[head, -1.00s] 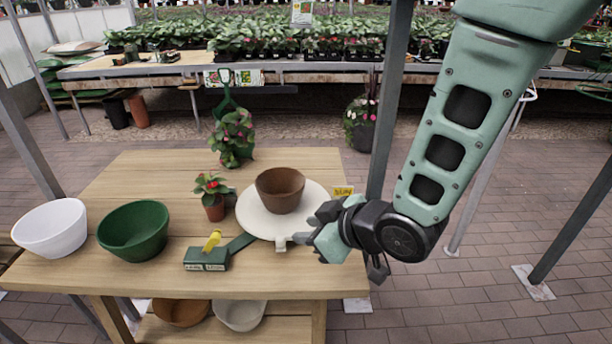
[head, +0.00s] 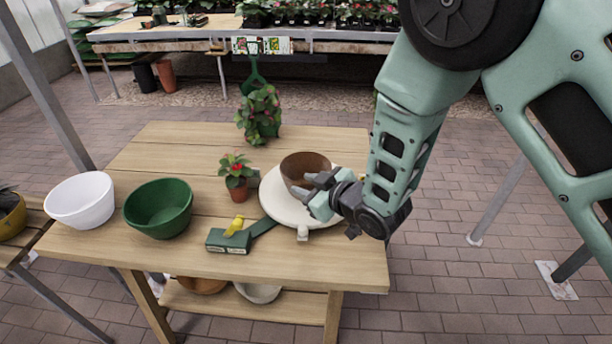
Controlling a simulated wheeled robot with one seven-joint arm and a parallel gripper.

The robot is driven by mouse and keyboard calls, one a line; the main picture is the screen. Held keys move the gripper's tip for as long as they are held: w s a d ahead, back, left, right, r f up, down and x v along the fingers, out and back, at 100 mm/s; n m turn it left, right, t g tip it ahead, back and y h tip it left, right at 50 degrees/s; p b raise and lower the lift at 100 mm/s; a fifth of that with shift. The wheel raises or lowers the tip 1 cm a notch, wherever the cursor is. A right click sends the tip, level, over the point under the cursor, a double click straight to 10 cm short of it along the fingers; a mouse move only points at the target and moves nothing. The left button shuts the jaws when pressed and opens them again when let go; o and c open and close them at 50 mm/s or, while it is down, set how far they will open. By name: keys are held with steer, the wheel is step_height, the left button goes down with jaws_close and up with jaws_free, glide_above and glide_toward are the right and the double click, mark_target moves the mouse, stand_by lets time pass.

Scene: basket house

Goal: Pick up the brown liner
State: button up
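The brown liner (head: 302,163) is a bowl-shaped pot standing upright on a round white plate (head: 275,203) near the right end of the wooden table. My gripper (head: 312,190) comes in from the right, over the plate. Its fingers look spread apart and overlap the front right of the liner in the head view, hiding part of it. I cannot tell whether a finger touches the liner. Nothing shows held between the fingers.
A green bowl (head: 158,208) and a white bowl (head: 80,200) stand to the left. A potted red flower (head: 237,178), a green tool (head: 230,238) with a yellow part and a leafy plant (head: 259,115) are near the plate. More bowls sit on the lower shelf.

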mark_target(292, 181)
steer(key=shift+p+x, duration=1.1)
steer(key=shift+x, duration=1.95)
jaws_close()
